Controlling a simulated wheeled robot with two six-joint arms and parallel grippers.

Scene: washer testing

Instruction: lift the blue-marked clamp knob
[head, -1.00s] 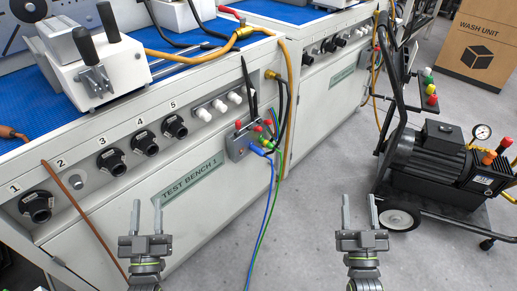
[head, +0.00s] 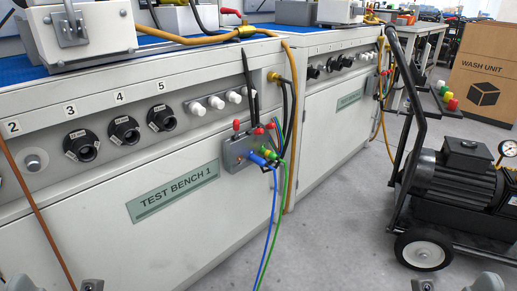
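I cannot pick out a clamp knob with a blue mark in the head view. A white clamp-like fixture (head: 84,34) with a metal lever stands on the bench top at the upper left, cut off by the top edge. Black round fittings numbered 3 (head: 82,146), 4 (head: 124,131) and 5 (head: 161,118) sit on the front panel of Test Bench 1 (head: 60,222). Only small grey parts of my arms show along the bottom edge. The fingers of both grippers are out of view.
A grey connector box (head: 239,155) with red caps and blue and green hoses sticks out from the bench front. A wheeled pump cart (head: 455,190) stands at the right. A brown wash unit box (head: 486,80) is behind it. Grey floor (head: 345,225) lies clear between bench and cart.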

